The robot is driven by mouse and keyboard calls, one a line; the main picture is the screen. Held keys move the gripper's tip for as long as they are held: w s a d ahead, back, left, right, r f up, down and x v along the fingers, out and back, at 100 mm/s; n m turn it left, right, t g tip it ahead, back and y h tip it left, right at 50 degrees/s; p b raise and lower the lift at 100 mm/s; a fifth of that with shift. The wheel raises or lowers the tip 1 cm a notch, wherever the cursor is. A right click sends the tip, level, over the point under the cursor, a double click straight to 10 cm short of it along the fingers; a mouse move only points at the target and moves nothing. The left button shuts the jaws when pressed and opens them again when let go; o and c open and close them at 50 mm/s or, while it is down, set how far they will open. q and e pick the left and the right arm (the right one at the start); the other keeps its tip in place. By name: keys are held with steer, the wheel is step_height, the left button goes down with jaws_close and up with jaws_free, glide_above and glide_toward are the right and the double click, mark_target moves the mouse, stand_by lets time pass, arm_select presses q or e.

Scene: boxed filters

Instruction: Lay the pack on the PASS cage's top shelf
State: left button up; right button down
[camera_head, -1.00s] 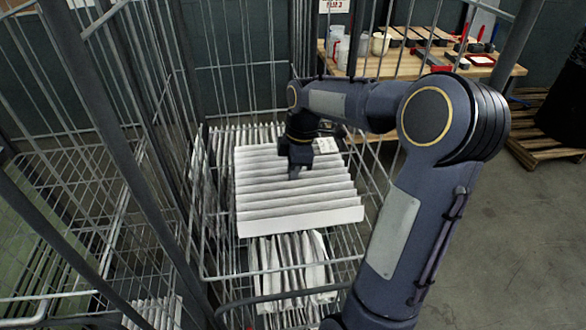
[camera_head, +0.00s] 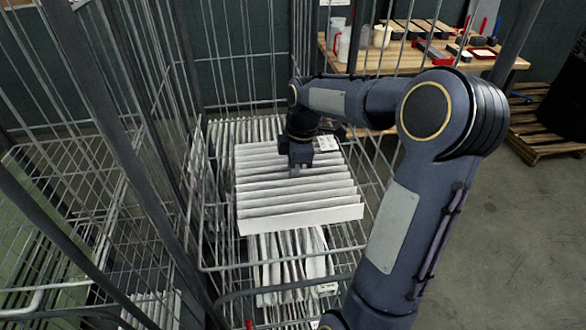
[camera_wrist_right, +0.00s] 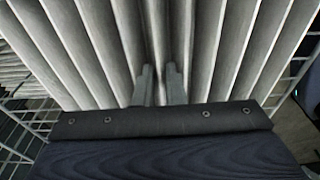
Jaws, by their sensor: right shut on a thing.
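A white pleated filter pack (camera_head: 290,205) is in my right gripper (camera_head: 297,172), inside a wire roll cage (camera_head: 205,245). The pack lies roughly level, its pleats running across the head view, above other pleated packs. In the right wrist view the gripper's two fingers (camera_wrist_right: 160,88) are shut on a pleat of the pack (camera_wrist_right: 220,50), which fills most of the picture. I cannot tell whether the pack touches what lies beneath it. No PASS sign is readable on the cage. My left gripper is not in view.
More pleated packs (camera_head: 290,262) stand below the held one. A second wire cage (camera_head: 75,200) is at the left. A wooden bench (camera_head: 400,62) with cups and tools stands behind, and a pallet (camera_head: 540,130) lies at the right. Open floor (camera_head: 500,240) is at the right.

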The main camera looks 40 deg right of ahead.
steer(key=c, duration=1.8)
jaws_free()
steer(key=shift+r+p, duration=1.9)
steer(key=shift+r, duration=0.4)
steer(key=shift+o, duration=0.3)
steer(key=o, duration=0.5)
steer(key=shift+o, duration=0.2)
